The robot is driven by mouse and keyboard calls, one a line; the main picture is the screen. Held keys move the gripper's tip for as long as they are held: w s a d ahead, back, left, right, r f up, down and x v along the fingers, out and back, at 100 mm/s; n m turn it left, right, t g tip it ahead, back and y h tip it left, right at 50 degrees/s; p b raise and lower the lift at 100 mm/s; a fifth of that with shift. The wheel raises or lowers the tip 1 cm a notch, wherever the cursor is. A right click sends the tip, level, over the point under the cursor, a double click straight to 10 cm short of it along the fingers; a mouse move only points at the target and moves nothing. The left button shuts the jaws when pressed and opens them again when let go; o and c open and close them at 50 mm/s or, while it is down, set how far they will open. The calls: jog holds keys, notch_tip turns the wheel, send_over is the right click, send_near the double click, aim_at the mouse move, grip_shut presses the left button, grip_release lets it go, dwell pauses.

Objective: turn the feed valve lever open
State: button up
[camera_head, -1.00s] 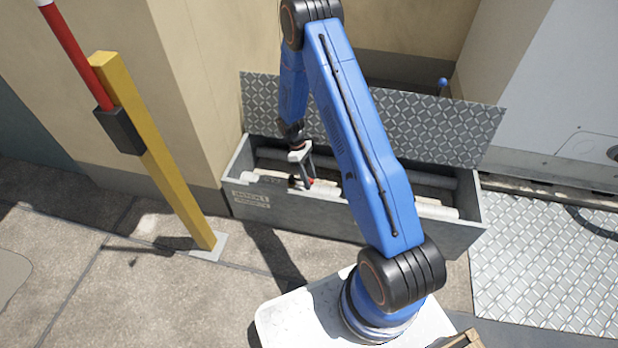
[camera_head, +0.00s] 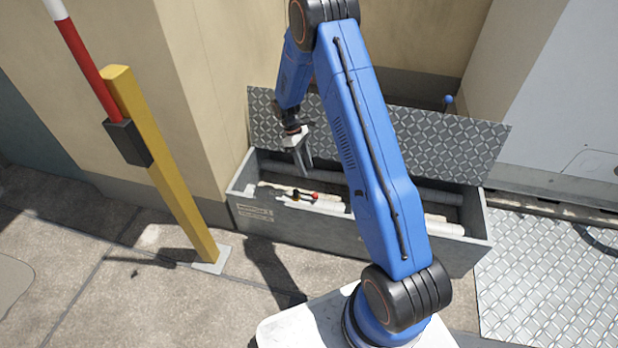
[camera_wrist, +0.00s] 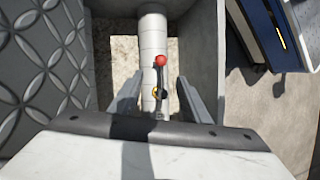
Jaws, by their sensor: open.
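The feed valve lever is a short dark handle with a red ball end (camera_head: 314,195), on a pale pipe (camera_head: 332,206) inside an open grey trench box. In the wrist view the lever (camera_wrist: 164,78) lies along the pale pipe (camera_wrist: 153,38), its red ball toward the top and a yellowish part at its lower end. My gripper (camera_head: 304,170) is open and empty, above the box and apart from the lever. In the wrist view my gripper's fingers (camera_wrist: 157,95) stand on both sides of the pipe and lever. The valve body is too small to make out.
The grey box (camera_head: 300,228) carries a small label on its front wall. A raised diamond-plate lid (camera_head: 440,140) stands behind it. A yellow post (camera_head: 172,190) with a red and white bar stands at the left. Diamond-plate flooring (camera_head: 550,280) lies at the right.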

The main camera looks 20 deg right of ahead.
jog(key=shift+v, duration=2.3)
jog(key=s+r+m+t, duration=0.1)
jog(key=s+r, duration=0.4)
jog(key=r, duration=0.5)
jog(key=s+r+m+t, duration=0.2)
jog(key=s+r, duration=0.3)
jog(key=r, duration=0.4)
jog(key=s+r+m+t, duration=0.1)
jog(key=s+r, duration=0.4)
jog(key=r, duration=0.5)
jog(key=s+r+m+t, duration=0.2)
jog(key=s+r, duration=0.1)
jog(key=s, duration=1)
jog(key=s+a+r+m+t+y, duration=0.1)
jog(key=s+r+m+t, duration=0.2)
jog(key=s, duration=1.1)
jog(key=shift+a+r+t+y, duration=0.25)
jog(key=shift+r+t+y, duration=0.05)
jog(key=shift+r, duration=0.45)
